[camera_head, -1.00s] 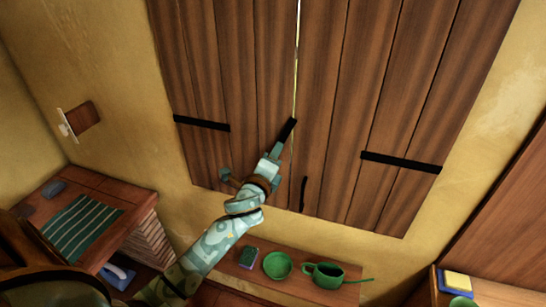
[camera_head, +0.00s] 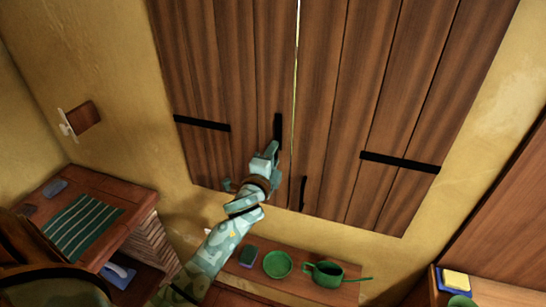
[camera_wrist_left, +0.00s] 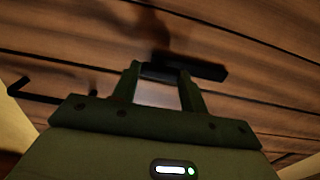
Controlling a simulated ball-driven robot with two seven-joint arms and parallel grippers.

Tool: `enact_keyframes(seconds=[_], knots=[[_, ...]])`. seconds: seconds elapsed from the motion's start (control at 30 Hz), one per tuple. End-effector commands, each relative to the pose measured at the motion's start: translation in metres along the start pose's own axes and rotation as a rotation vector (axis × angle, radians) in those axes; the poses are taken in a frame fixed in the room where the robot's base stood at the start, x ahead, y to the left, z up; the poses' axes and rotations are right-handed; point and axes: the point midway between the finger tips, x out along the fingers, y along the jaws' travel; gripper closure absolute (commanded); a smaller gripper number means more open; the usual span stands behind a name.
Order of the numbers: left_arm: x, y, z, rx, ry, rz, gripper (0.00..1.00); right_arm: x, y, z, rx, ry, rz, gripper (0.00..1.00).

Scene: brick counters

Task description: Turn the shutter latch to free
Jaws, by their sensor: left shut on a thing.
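The shutter latch (camera_head: 278,127) is a black bar low on the left wooden shutter (camera_head: 232,70), beside the gap between the two shutters. It stands nearly upright, on the left side of the gap. My left gripper (camera_head: 270,149) is at the latch's lower end and shut on it. In the left wrist view the latch (camera_wrist_left: 208,68) runs across the fingertips of my left gripper (camera_wrist_left: 160,72), and part of it is hidden between them. My right gripper is not in view.
A black handle (camera_head: 303,193) is on the right shutter (camera_head: 350,90). Below, a shelf (camera_head: 243,272) holds a green bowl (camera_head: 277,264), a green pot (camera_head: 325,274) and a sponge (camera_head: 249,256). A brick counter (camera_head: 130,205) with a striped cloth (camera_head: 84,227) stands left.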

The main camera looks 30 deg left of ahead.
Motion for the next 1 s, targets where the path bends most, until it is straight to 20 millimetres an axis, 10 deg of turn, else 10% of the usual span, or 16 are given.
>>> enact_keyframes(seconds=[0.2,0.23,0.3,0.67,1.0], knots=[[0.000,0.001,0.000,-0.006,0.000,0.002,0.97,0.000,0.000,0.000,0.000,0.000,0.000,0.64],[0.000,0.001,0.000,-0.006,0.000,0.002,0.51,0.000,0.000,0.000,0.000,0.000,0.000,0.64],[0.000,0.001,0.000,-0.005,0.000,0.002,0.35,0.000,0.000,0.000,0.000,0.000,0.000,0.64],[-0.006,0.001,0.000,-0.002,0.001,0.002,0.35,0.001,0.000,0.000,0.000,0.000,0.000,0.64],[-0.085,0.004,0.000,-0.003,0.000,0.005,0.35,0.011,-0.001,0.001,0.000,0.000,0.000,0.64]])
